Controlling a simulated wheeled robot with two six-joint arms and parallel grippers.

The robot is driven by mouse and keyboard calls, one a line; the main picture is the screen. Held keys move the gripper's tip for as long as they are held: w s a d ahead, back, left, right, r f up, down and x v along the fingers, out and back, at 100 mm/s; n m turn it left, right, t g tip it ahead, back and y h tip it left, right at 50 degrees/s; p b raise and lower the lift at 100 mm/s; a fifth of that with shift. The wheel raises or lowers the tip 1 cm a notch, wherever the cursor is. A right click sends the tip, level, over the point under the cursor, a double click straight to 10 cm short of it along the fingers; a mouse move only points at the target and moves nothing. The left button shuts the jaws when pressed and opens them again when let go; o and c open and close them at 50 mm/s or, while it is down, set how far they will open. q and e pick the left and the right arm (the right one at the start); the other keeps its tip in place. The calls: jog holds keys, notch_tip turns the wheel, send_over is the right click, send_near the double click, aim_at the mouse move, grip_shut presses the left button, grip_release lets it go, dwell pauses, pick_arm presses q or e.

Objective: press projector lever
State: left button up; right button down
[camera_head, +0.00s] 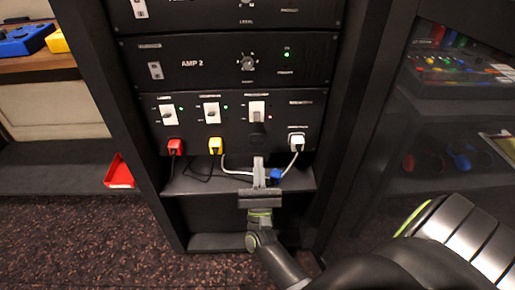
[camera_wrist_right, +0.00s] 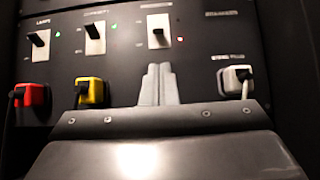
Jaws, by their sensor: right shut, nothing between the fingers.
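The projector lever (camera_head: 257,110) is the third switch from the left on the rack's lower panel, with a white plate, a dark handle and a red light beside it. Its label is too blurred to read surely. It also shows in the right wrist view (camera_wrist_right: 158,28), just above my fingertips. My right gripper (camera_head: 259,163) is shut and empty, pointing up at the panel below the lever. In the wrist view my right gripper (camera_wrist_right: 158,80) covers part of the panel under the lever, with a gap between them. My left gripper is not in view.
Two more levers, the left one (camera_head: 168,114) and the middle one (camera_head: 211,112), have green lights. Below are a red plug (camera_head: 175,147), a yellow plug (camera_head: 215,145) and a white plug (camera_head: 297,142) with cables. The AMP 2 unit (camera_head: 215,64) is above; a red bin (camera_head: 119,172) is left.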

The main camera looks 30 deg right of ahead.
aim_at(257, 118)
jog(key=p+x, duration=0.1)
jog(key=x, duration=0.8)
jog(key=shift+w, duration=0.1)
pick_arm(q)
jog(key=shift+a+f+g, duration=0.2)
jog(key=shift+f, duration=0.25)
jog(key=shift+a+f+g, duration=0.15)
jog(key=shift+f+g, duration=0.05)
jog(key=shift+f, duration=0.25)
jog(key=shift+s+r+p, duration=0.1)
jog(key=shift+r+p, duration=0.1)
jog(key=shift+p, duration=0.25)
pick_arm(e)
jog(key=shift+r, duration=0.15)
jog(key=shift+r, duration=0.1)
jog(key=shift+g+p, duration=0.3)
jog(key=shift+p, duration=0.1)
pick_arm(q)
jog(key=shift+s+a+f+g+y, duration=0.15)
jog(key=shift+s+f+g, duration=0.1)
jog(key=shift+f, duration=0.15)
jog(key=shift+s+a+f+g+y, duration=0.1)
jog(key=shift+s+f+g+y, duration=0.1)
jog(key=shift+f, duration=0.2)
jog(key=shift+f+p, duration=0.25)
jog(key=shift+p, duration=0.05)
pick_arm(e)
jog(key=shift+a, duration=0.1)
